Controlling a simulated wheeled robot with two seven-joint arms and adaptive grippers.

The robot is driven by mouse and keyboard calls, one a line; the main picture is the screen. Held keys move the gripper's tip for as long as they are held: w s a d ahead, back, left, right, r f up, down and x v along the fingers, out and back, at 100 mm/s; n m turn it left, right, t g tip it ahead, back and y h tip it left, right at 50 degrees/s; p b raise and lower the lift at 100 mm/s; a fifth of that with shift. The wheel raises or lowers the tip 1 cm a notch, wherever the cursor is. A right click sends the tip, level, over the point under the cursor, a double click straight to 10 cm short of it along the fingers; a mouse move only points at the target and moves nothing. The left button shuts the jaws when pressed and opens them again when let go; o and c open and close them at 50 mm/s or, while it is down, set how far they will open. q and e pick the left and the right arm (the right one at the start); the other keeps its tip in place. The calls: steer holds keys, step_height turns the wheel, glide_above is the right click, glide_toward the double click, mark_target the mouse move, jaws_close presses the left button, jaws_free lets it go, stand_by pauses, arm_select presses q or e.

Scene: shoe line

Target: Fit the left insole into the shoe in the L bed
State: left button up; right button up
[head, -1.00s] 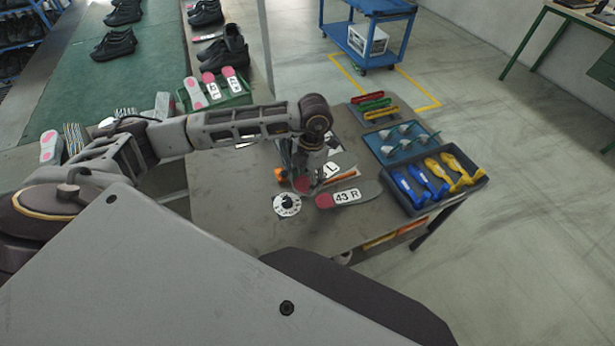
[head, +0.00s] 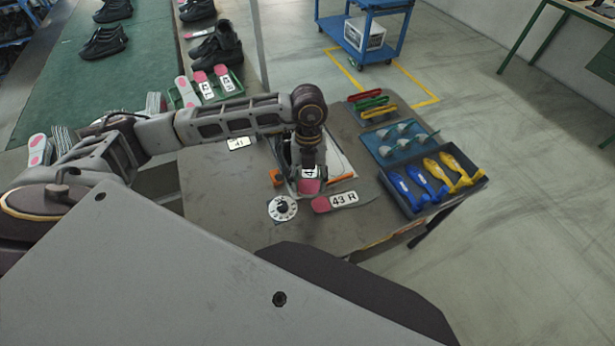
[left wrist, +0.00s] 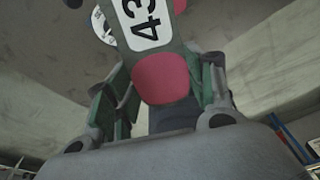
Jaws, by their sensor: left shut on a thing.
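My left gripper (head: 309,160) is over the near middle of the table, shut on the left insole (head: 309,186). The insole is dark grey with a pink heel and a white size label. In the left wrist view the insole's pink heel (left wrist: 162,78) sits between the fingers and the label reads 43. In the head view it hangs steeply, pink end down. A matching insole marked 43 R (head: 345,199) lies flat on the table to the right. My gripper and arm cover the area behind, so I cannot make out the L bed or its shoe. My right gripper is not visible.
A round white dial (head: 282,208) lies on the table (head: 225,190). A dark tray (head: 408,206) of blue and yellow shoe forms and a teal tray (head: 385,150) stand to the right. A green rack (head: 238,86) with insoles stands at the back left.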

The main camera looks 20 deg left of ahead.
arm_select(q)
steer(key=shift+n, duration=1.2)
steer(key=shift+n+h, duration=0.4)
steer(key=shift+n, duration=0.1)
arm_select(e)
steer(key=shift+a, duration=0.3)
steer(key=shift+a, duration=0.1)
arm_select(q)
steer(key=shift+f, duration=0.15)
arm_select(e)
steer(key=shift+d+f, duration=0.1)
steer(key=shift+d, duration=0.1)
